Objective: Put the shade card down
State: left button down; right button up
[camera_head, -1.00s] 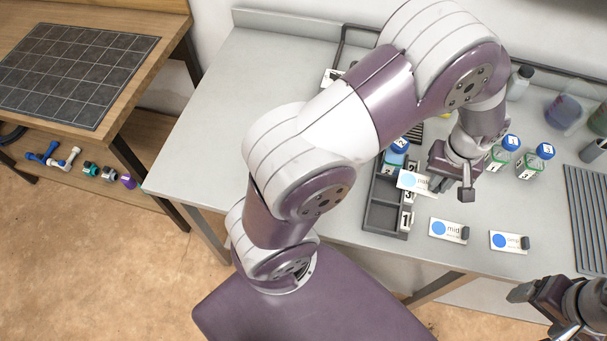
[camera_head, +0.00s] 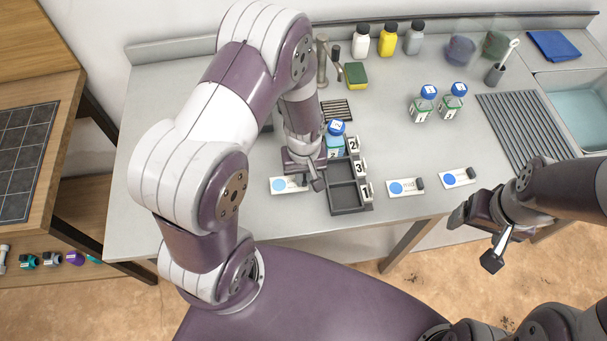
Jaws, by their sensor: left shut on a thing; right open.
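My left gripper (camera_head: 304,180) is shut on a white shade card with a light blue circle (camera_head: 283,186). The card is just left of the dark compartment rack (camera_head: 346,210), over the grey table. I cannot tell whether it touches the tabletop. The gripper hides the card's right part. Two similar cards, one with a blue circle (camera_head: 402,188) and one further right (camera_head: 457,178), lie flat right of the rack, each with a dark block at its right end. My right gripper (camera_head: 475,238) is open and empty beyond the table's front edge.
A blue-capped bottle (camera_head: 336,141) stands in the rack's rear; number tags line its right side. Two more blue-capped bottles (camera_head: 437,105) stand behind the flat cards. A sponge (camera_head: 355,74) and several bottles are at the back. The table left of the card (camera_head: 150,190) looks clear.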

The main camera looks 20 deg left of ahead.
pick_arm(q)
jog(key=shift+d+f, duration=0.1)
jog(key=shift+f, duration=0.45)
jog(key=shift+a+f, duration=0.2)
jog(key=shift+f, duration=0.05)
jog(key=c, duration=1.2)
grip_release()
jog(key=shift+d, duration=0.1)
jog(key=shift+o, duration=0.2)
jog(key=s+r+m, duration=0.3)
jog(key=r, duration=0.6)
jog(key=s+r+m+t, duration=0.1)
jog(key=s+r+m, duration=0.2)
jog(key=r, duration=0.5)
jog(key=shift+a+r+m+b, duration=0.3)
jog(key=shift+a+r+b, duration=0.1)
